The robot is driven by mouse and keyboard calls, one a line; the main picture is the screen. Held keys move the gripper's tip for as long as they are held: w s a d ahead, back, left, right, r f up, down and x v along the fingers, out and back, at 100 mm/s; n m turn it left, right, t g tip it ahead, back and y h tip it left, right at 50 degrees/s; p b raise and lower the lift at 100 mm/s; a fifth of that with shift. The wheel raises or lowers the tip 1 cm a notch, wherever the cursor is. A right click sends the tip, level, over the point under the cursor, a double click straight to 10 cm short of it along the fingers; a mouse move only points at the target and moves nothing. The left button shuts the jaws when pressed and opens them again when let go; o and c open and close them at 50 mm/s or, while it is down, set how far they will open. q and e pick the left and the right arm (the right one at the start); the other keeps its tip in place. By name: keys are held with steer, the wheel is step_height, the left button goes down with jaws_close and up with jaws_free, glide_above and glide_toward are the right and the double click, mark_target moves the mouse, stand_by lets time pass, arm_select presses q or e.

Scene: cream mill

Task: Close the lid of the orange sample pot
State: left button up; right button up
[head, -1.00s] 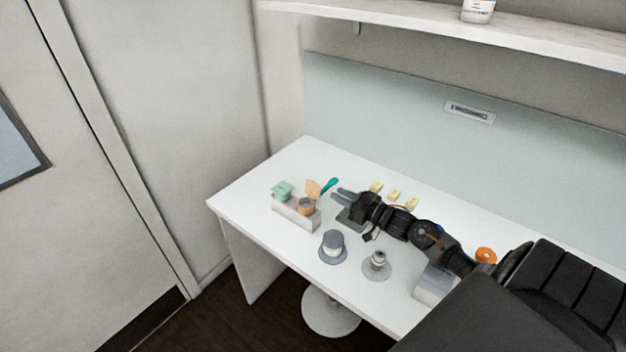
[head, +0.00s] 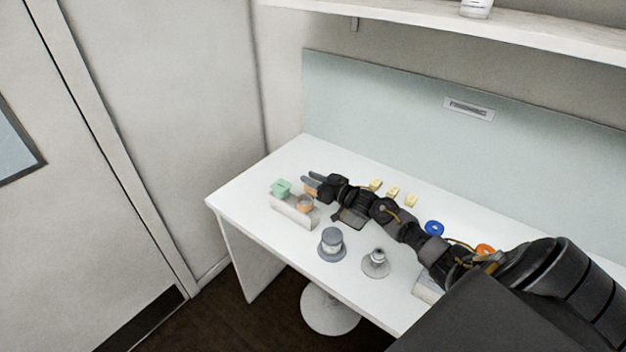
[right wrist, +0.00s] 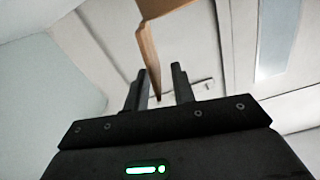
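The orange sample pot (head: 305,204) sits in the right part of a small pale holder (head: 291,212) on the white table. Its orange lid (head: 309,190) stands raised behind the pot, partly hidden by my right gripper (head: 306,179). In the right wrist view the lid (right wrist: 165,48) is an upright tan-orange plate just beyond the fingertips. I cannot tell whether a finger touches the lid. My left gripper is not in view.
A green pot (head: 281,188) is beside the orange one. A grey-capped jar (head: 332,243) and a grey stand (head: 376,262) are near the front edge. Several yellow blocks (head: 393,192), a blue ring (head: 434,228) and an orange ring (head: 485,250) lie further right.

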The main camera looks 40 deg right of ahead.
mark_target(306, 186)
jaws_close()
steer(key=shift+a, duration=0.1)
steer(key=n, duration=0.1)
steer(key=a+n+b, duration=0.1)
steer(key=n, duration=0.1)
steer(key=shift+s+a, duration=0.25)
steer(key=shift+s, duration=0.05)
steer(key=shift+s+a+f+n+b, duration=0.15)
steer(key=shift+a+n+b, duration=0.35)
steer(key=shift+n, duration=0.5)
steer(key=shift+s+a+f+n+b, duration=0.1)
steer(key=shift+a+n+b, duration=0.35)
steer(key=shift+n, duration=0.55)
steer(key=shift+r, duration=0.1)
jaws_free()
